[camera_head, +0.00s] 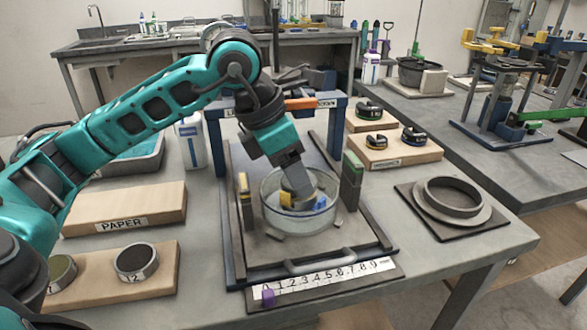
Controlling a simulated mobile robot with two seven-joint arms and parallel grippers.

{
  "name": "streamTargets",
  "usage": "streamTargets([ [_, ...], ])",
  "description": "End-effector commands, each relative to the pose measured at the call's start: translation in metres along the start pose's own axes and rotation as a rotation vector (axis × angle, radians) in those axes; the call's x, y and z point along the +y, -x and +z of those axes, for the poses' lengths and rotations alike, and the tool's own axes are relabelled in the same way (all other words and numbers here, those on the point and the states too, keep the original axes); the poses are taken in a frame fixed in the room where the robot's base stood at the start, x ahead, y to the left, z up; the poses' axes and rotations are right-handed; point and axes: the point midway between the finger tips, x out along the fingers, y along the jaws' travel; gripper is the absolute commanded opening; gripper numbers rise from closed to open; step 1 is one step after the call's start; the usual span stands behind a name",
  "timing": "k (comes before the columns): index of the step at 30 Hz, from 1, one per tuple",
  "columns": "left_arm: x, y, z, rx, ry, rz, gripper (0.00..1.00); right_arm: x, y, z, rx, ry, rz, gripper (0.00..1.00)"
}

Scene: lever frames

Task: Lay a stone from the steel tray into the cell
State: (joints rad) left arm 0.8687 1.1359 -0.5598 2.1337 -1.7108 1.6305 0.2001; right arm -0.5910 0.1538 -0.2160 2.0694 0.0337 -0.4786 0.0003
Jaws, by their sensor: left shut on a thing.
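My left gripper (302,203) reaches down into the clear round cell (270,217) from above. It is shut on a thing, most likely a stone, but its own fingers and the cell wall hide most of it. A yellow patch and a blue patch show at the fingertips inside the cell. I cannot tell whether the held thing touches the cell floor. A grey tray (152,170) with a teal inside stands behind my left arm, partly covered by it. I cannot tell if it holds stones. My right gripper is not in view.
A dark blue frame (216,150) with an orange bar stands behind the cell. Green-grey blocks (351,180) stand close on its right. A number scale (325,283) lies in front. A PAPER block (125,208) is at left, a ring on a plate (452,197) at right.

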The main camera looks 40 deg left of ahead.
Motion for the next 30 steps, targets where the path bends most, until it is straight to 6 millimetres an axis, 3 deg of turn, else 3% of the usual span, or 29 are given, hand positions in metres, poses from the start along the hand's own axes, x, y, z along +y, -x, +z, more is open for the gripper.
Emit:
streamTargets([
  [27,0.0001,-0.0029,0.0003,-0.001,0.000,0.000,0.27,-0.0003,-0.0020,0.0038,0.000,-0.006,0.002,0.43],
  [28,0.0001,-0.0029,0.0003,-0.001,0.000,0.000,0.60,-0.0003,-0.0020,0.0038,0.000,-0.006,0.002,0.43],
  [30,0.0001,-0.0029,0.0003,-0.001,0.000,0.000,0.66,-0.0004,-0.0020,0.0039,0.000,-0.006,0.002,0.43],
])
